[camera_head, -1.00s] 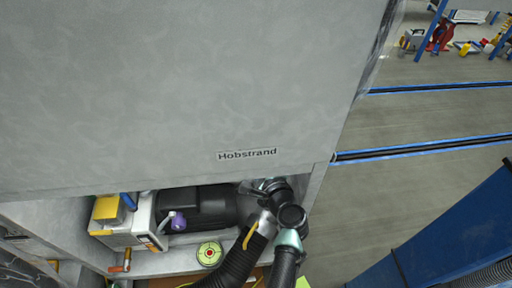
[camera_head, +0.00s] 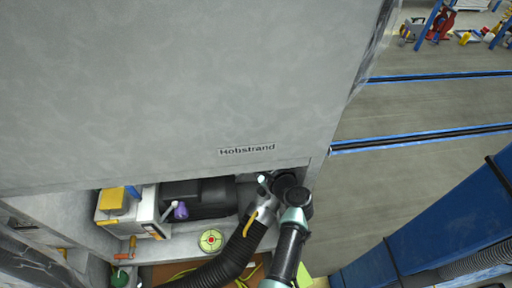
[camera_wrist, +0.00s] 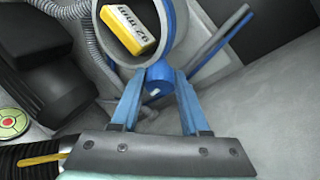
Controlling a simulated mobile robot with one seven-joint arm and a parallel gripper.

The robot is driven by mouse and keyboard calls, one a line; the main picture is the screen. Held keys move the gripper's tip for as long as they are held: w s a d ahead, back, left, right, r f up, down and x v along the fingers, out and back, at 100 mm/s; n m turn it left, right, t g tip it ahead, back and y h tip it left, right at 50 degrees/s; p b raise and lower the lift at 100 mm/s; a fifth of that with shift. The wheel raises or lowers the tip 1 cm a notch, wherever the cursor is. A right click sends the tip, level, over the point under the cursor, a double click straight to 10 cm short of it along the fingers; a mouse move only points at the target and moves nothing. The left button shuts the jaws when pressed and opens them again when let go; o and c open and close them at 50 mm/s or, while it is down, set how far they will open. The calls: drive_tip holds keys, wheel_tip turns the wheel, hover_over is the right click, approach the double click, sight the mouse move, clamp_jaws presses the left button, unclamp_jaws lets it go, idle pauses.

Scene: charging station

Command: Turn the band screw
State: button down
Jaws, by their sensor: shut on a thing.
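The band screw (camera_wrist: 158,80) shows in the wrist view as a blue, rounded head at the lower edge of a round band (camera_wrist: 172,25), which has a grey and blue rim. My gripper (camera_wrist: 161,86) has its two blue fingers on either side of the screw head and is shut on it.
A black ribbed hose (camera_head: 232,258) with a yellow strip runs beside my arm. The large grey panel (camera_head: 200,80) overhangs the recess.

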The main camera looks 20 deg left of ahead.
drive_tip(key=shift+c, duration=2.1)
unclamp_jaws()
